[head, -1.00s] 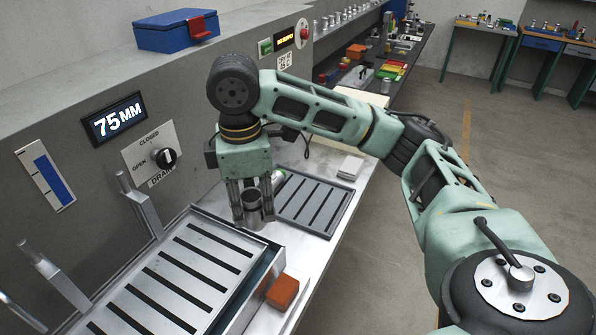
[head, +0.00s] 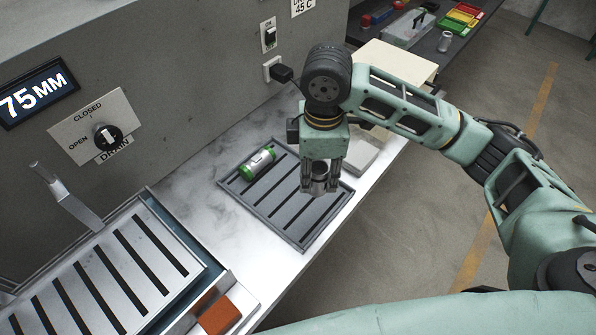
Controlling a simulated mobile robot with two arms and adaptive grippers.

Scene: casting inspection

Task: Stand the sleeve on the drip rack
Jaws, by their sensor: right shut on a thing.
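The drip rack (head: 262,207) is a dark grey slotted tray on the pale bench, in the middle of the head view. My right gripper (head: 320,172) points down over the right part of the rack. It is shut on the sleeve (head: 319,188), a short grey metal cylinder that looks upright between the fingers. The fingers hide part of the sleeve. I cannot tell whether its lower end touches the rack. A silver cylinder with green ends (head: 257,163) lies on its side at the rack's far left edge. My left gripper is not in view.
A metal slotted tank top (head: 150,262) with an upright bracket (head: 66,195) is at the lower left. An orange-brown block (head: 219,314) sits at the bench front. A pale flat block (head: 362,150) lies behind the gripper. A drain knob (head: 107,137) is on the wall panel.

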